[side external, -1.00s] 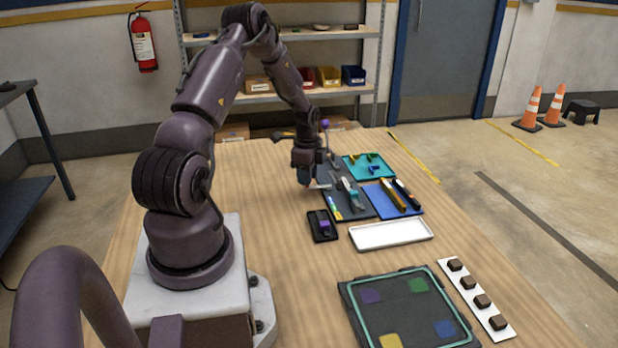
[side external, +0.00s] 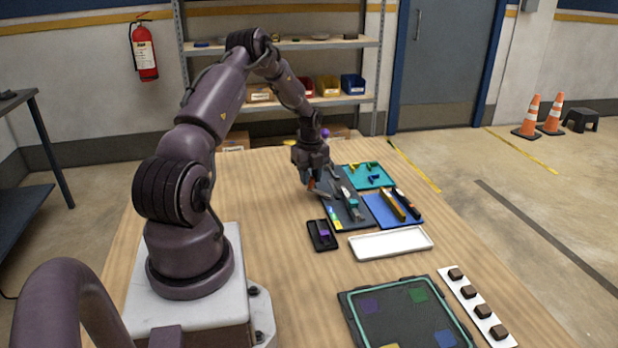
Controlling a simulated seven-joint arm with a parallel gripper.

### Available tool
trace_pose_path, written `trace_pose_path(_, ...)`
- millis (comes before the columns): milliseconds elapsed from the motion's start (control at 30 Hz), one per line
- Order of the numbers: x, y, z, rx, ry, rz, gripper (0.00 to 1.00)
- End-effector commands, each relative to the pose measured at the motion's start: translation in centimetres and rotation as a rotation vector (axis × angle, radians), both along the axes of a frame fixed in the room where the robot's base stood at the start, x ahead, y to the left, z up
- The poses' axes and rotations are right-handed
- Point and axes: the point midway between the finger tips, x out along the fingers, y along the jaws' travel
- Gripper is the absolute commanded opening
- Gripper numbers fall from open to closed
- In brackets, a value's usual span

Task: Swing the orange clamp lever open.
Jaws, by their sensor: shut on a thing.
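My gripper (side external: 308,180) is at the far left part of the dark grey mat (side external: 352,224), low over its edge. It is shut on the orange clamp lever (side external: 311,184), of which only a small orange patch shows at the fingertips. The rest of the lever and the clamp's base are hidden by my gripper or too small to make out. A light grey bar (side external: 323,194) sticks out to the right of the fingertips.
A teal tray (side external: 368,177) with small yellow and blue pieces and a blue mat (side external: 380,212) lie right of the dark mat. A black holder with a purple block (side external: 323,234) and a white tray (side external: 391,243) are nearer. The table left of my gripper is clear.

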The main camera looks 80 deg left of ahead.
Motion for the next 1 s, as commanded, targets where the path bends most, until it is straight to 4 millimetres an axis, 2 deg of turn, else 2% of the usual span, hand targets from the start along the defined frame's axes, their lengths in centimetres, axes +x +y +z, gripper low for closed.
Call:
trace_pose_path(567, 0.17, 0.28, 0.1, 0.004, -0.001, -0.037, 0.0)
trace_pose_path(600, 0.17, 0.28, 0.1, 0.005, -0.002, -0.037, 0.29)
trace_pose_path(700, 0.18, 0.27, 0.09, 0.004, -0.001, -0.036, 0.52)
trace_pose_path(1000, 0.17, 0.19, 0.14, 0.002, -0.001, -0.035, 0.53)
